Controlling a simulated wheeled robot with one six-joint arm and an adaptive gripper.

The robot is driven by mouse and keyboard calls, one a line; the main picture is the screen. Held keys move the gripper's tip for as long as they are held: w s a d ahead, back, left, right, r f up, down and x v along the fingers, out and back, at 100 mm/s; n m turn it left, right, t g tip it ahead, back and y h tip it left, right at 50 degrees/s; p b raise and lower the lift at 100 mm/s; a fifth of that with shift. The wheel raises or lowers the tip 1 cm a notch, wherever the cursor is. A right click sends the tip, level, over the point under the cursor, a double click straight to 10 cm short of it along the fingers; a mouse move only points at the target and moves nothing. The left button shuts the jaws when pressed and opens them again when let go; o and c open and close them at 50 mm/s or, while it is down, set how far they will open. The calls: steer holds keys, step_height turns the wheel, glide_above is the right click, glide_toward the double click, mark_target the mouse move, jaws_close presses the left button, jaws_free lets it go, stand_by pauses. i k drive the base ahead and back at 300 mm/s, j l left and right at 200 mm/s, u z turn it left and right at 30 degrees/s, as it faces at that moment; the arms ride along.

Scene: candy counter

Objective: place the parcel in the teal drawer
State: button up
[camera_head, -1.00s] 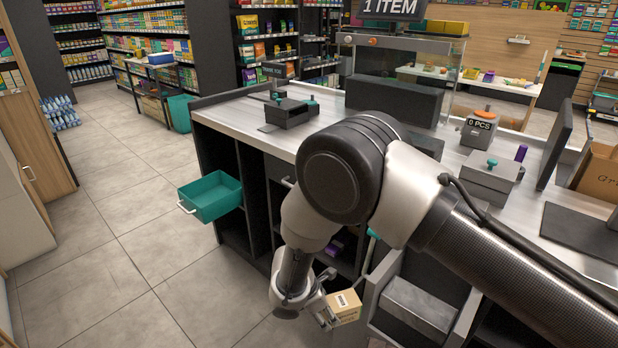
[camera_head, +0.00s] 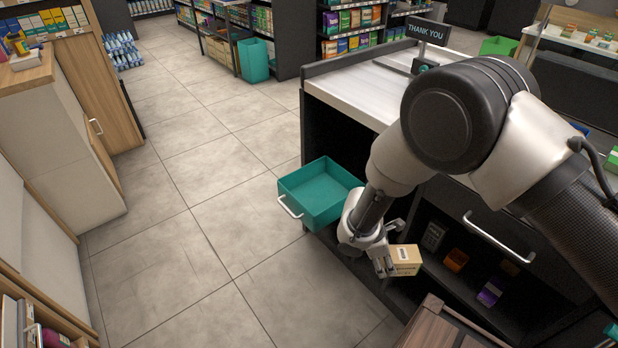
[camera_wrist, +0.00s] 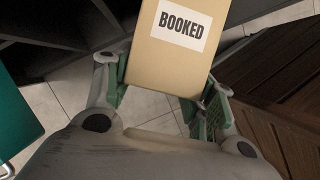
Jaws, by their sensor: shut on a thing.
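The parcel (camera_head: 405,260) is a small tan box with a white label. In the wrist view the label on the parcel (camera_wrist: 168,62) reads "BOOKED". My gripper (camera_head: 386,262) is shut on the parcel and holds it in the air in front of the counter's open shelves. The teal drawer (camera_head: 322,214) is pulled out from the counter's left end, open at the top, and its visible inside is empty. It is left of and beyond my gripper. A teal surface, likely the drawer (camera_wrist: 18,125), shows at the left edge of the wrist view.
A silver-handled drawer front (camera_head: 470,215) and shelves with small boxes, including a purple one (camera_head: 490,291), are on the right. A brown wooden slatted object (camera_head: 450,325) is below right of my gripper. The tiled floor (camera_head: 190,200) on the left is clear.

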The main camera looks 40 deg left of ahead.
mark_target(319, 199)
steer(key=i+j+z, duration=0.1)
steer(key=j, duration=1.1)
steer(key=i+j+z, duration=0.15)
steer(key=j, duration=1.1)
